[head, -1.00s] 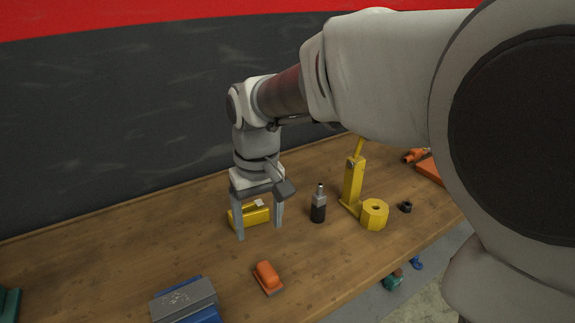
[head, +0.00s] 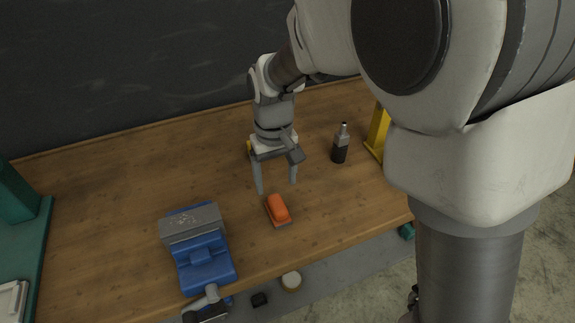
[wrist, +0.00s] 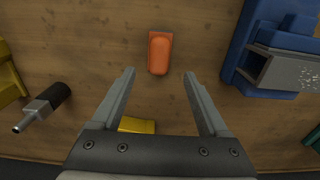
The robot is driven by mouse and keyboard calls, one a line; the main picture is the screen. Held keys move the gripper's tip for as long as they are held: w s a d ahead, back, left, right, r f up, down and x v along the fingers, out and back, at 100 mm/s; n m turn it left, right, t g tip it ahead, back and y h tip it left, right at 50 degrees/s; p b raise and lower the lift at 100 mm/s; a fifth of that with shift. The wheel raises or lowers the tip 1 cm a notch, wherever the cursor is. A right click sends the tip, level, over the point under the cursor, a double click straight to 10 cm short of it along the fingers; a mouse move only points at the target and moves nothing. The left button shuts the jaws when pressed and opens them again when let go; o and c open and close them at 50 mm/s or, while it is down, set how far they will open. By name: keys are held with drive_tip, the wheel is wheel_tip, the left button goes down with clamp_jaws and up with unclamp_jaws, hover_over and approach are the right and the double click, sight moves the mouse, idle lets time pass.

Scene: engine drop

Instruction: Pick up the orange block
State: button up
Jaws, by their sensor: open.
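My gripper (head: 276,190) is open, pointing down, just behind the block in the head view. In the wrist view my gripper (wrist: 158,73) has its two fingers spread wide with nothing between the tips.
A blue vise (head: 200,252) stands left of the block. A black and grey bottle-like object (head: 340,145) stands to the right, near a yellow stand (head: 377,132). A yellow piece (wrist: 137,125) shows below the fingers. Bare bench (head: 110,185) lies to the left.

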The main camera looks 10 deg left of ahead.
sight(277, 202)
wheel_tip(277, 202, down, 9)
drive_tip(key=shift+r, duration=0.2)
clamp_jaws()
idle(0.6)
